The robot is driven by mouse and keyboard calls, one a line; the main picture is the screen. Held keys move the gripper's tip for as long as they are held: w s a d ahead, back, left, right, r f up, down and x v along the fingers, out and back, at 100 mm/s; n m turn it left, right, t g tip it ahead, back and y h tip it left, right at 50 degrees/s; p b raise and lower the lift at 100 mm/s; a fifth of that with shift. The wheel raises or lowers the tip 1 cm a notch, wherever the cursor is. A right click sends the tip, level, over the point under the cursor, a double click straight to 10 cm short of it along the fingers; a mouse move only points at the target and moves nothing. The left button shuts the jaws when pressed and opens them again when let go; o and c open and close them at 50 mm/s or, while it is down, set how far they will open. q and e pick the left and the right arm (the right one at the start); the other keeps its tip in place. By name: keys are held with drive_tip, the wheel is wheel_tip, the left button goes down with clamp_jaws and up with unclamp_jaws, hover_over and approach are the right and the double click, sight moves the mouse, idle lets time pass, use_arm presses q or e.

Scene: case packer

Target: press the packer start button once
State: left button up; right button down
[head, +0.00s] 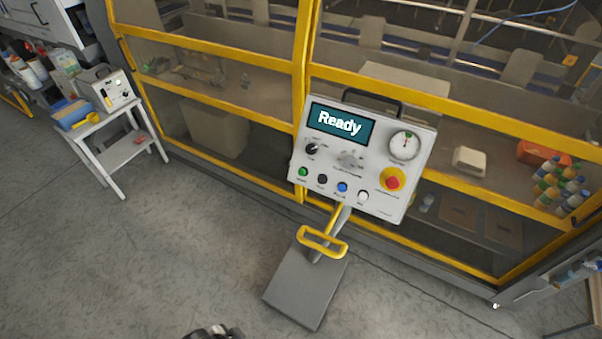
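A white control panel (372,196) stands tilted on a post in the middle of the head view. Its dark teal screen (340,123) reads "Ready". Along its lower edge, from left to right, are a green button (303,171), a black button (322,179), a blue button (342,187) and a white button (362,197). Their small labels are too blurred to read. A dark piece, seemingly the tip of my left gripper (213,332), shows at the bottom edge, well below the panel. Its fingers are cut off, so its opening is unclear. My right gripper is not in view.
A red emergency stop (392,180) on yellow, a gauge (404,145) and a black knob (312,149) are also on the panel. A yellow handle (322,242) and grey base plate (306,285) stand below. Yellow-framed guarding (210,50) is behind. The floor in front is clear.

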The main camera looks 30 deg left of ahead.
use_arm(q)
clamp_jaws()
idle(1.1)
